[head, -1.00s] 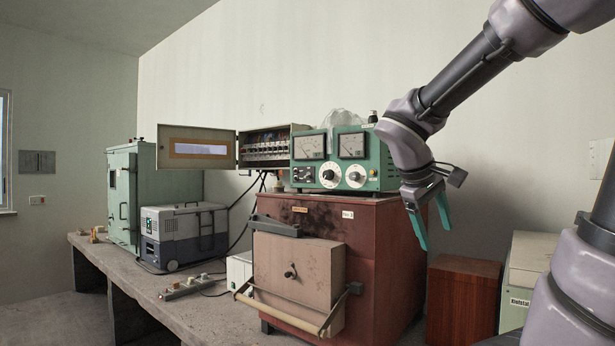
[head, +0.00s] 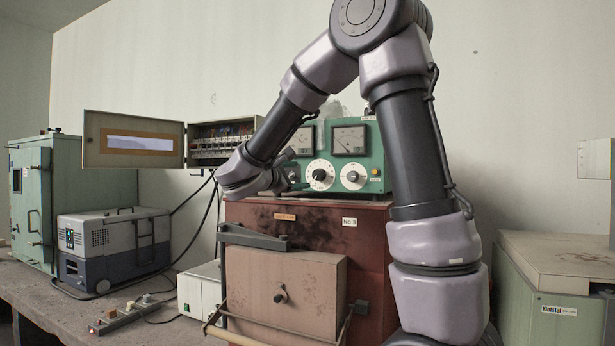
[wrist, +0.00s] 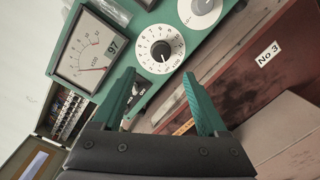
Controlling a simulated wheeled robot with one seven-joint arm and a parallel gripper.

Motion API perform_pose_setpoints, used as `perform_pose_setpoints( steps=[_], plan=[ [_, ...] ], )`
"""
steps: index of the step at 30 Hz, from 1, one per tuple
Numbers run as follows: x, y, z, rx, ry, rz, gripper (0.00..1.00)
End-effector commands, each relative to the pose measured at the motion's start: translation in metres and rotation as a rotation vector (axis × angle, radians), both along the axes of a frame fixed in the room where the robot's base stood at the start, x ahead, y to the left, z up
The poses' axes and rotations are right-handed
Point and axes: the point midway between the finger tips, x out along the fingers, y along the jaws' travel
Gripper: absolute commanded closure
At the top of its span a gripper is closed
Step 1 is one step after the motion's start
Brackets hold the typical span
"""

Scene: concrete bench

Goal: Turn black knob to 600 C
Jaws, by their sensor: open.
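The black knob (head: 319,174) sits at the centre of a white numbered dial on the front of the green control box (head: 373,150). In the wrist view the black knob (wrist: 161,49) and its dial lie just beyond the fingertips. My gripper (wrist: 160,75) is open, its two green fingers apart with nothing held. The fingers appear short of the dial, with no contact visible. I cannot read the knob's setting. In the head view my wrist is at the left end of the box, and the fingers are largely hidden.
A second dial with a paler knob (head: 353,176) is right of the first. Two meters are above; one meter (wrist: 87,51) fills the wrist view's upper left. The box stands on a red-brown furnace (head: 370,250). An open fuse cabinet (head: 222,142) is at left.

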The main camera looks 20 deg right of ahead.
Motion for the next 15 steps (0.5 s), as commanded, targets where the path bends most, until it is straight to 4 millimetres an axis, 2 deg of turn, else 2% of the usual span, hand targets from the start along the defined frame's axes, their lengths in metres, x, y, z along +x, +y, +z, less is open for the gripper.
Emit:
perform_pose_setpoints(
  steps=[9,15],
  plan=[
    [0.037,-0.046,0.0,0.001,0.001,-0.006,0.24],
    [0.056,-0.068,0.0,0.003,0.0,-0.005,0.24]
  ],
)
